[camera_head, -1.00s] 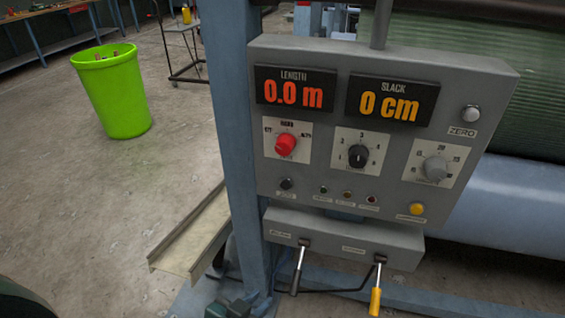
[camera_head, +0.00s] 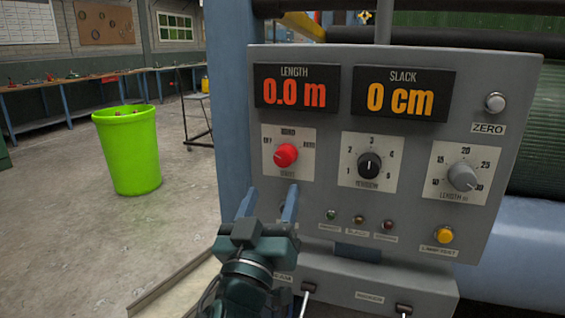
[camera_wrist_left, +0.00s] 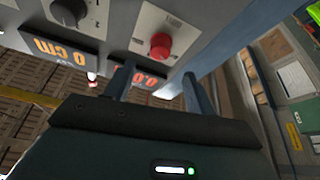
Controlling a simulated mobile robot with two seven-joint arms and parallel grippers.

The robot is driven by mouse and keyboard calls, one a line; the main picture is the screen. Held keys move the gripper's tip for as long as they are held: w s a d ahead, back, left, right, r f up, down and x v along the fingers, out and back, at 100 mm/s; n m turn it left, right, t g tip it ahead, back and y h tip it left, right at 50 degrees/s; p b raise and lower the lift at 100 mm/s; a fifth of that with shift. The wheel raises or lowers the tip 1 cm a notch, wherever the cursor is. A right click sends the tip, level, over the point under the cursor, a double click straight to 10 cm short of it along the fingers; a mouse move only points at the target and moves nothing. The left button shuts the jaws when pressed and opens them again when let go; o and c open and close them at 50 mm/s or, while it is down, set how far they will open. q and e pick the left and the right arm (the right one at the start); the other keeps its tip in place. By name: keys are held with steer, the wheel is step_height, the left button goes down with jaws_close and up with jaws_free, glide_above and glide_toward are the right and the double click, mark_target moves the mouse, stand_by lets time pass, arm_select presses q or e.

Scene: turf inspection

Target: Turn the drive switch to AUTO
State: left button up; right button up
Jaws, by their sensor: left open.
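The drive switch is a red knob (camera_head: 285,155) on a white plate at the left of the grey control panel (camera_head: 225,240). Small labels, too blurred to read surely, stand around it; I cannot tell which one it points at. My left gripper (camera_head: 268,200) is open and empty, its two blue-grey fingers pointing up just below the knob's plate, apart from the knob. In the left wrist view, the red knob (camera_wrist_left: 160,45) shows beyond the open fingers (camera_wrist_left: 156,82). My right gripper is not in view.
A black knob (camera_head: 369,165) and a grey knob (camera_head: 463,177) sit to the right. Displays (camera_head: 296,92) read 0.0 m and 0 cm. Levers (camera_head: 308,291) hang below. A blue post (camera_head: 228,100) stands left; a green bin (camera_head: 128,150) is on open floor.

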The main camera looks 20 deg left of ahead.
mark_target(282, 162)
arm_select(q)
steer(key=p+x, duration=0.1)
steer(key=x, duration=0.7)
steer(key=shift+w+r, duration=0.1)
steer(key=shift+w, duration=0.3)
steer(key=shift+c, duration=0.4)
steer(key=c, duration=0.9)
